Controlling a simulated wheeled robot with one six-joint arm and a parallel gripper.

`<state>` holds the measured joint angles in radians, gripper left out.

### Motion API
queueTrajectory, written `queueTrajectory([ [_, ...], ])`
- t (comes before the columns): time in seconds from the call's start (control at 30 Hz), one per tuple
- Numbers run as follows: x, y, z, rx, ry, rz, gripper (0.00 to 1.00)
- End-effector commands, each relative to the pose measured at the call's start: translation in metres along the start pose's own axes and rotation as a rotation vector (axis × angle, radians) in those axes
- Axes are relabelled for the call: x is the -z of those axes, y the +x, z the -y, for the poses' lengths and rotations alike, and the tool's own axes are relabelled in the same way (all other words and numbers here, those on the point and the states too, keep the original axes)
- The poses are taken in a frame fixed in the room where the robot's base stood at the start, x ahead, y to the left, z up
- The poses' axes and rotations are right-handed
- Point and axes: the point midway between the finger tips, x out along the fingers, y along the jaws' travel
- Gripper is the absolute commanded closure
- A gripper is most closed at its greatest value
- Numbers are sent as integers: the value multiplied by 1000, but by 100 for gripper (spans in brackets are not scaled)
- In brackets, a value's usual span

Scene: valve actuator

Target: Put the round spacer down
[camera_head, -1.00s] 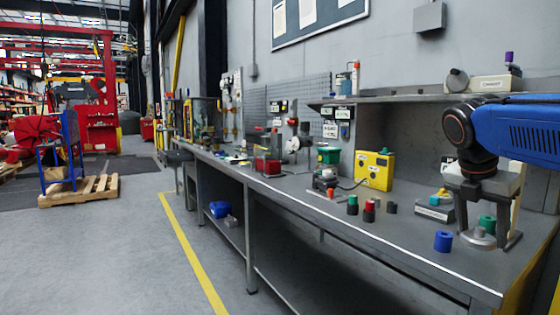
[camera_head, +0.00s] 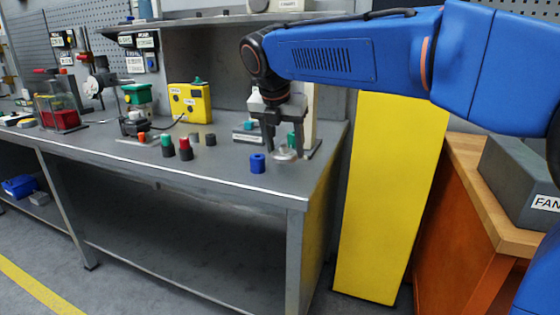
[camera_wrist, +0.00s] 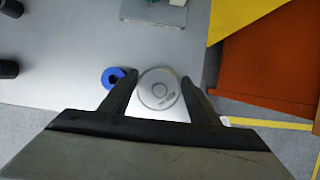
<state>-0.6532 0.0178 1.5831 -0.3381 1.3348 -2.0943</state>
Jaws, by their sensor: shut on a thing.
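The round spacer is a pale metal disc (camera_head: 285,155) near the right end of the grey workbench (camera_head: 230,178). In the wrist view the round spacer (camera_wrist: 159,89) shows face-on between my fingertips, with a smaller ring at its centre. My gripper (camera_head: 284,150) points down and is shut on the round spacer, with a finger on each side. It also shows in the wrist view (camera_wrist: 157,86). The spacer is at or just above the bench top; I cannot tell whether it touches.
A blue hollow cylinder (camera_head: 257,163) stands close left of the spacer; it also shows in the wrist view (camera_wrist: 113,77). A green part (camera_head: 292,140) is behind my gripper. Red-topped (camera_head: 185,149) and green-topped (camera_head: 167,146) pieces stand further left. The bench's front edge is close.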

Motion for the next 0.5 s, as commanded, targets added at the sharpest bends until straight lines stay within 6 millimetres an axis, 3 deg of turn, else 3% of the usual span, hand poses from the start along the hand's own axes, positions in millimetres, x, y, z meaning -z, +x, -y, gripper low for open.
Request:
queueTrajectory([
  [0.5, 18, 44, 0, 0, 0, 0, 73],
])
